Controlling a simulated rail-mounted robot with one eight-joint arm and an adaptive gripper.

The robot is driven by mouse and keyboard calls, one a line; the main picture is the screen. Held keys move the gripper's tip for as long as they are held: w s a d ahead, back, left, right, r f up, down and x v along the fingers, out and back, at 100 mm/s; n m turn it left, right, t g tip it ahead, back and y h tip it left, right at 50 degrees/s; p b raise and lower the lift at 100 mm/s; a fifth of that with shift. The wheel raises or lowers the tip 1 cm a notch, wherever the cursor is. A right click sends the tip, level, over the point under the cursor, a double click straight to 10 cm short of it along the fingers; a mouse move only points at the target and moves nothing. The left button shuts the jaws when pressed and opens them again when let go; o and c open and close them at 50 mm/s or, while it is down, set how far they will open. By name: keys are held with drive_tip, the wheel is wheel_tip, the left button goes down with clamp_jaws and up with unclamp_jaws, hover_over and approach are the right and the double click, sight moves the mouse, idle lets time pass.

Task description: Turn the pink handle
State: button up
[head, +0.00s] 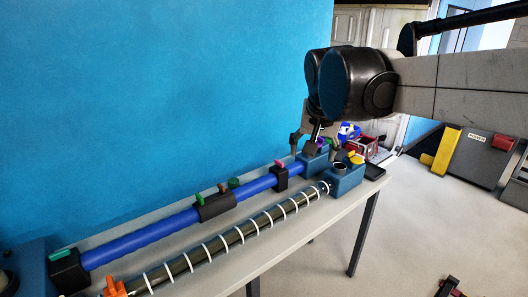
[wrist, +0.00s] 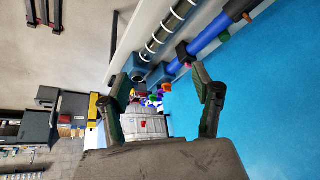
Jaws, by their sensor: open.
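The pink handle (head: 278,163) is a small pink piece on top of a black block (head: 281,178) on the blue pipe (head: 150,234), near the pipe's far end in the head view. My gripper (head: 308,142) is above the far end of the bench, to the right of and a little beyond the pink handle, and apart from it. In the wrist view my gripper (wrist: 153,88) has its two fingers spread wide with nothing between them.
A green handle (head: 233,183) and a teal handle (head: 63,254) sit along the blue pipe. A dark pipe with white rings (head: 235,237) runs beside it. A yellow handle (head: 355,158) tops the blue end block (head: 345,180). A blue wall (head: 150,100) stands behind the bench.

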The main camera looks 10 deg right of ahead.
drive_tip(key=w+r+m+g, duration=0.1)
drive_tip(key=w+m, duration=0.1)
drive_tip(key=w, duration=1)
drive_tip(key=m+g+h+p, duration=0.2)
drive_tip(key=m+h+p, duration=0.1)
drive_tip(key=m, duration=0.3)
hover_over(278, 161)
drive_tip(key=s+a, duration=0.3)
drive_tip(key=a, duration=0.1)
wheel_tip(278, 161, down, 16)
drive_tip(key=p+x, duration=0.1)
drive_tip(key=x, duration=1.2)
drive_tip(key=shift+a, duration=0.15)
drive_tip(key=c, duration=1.2)
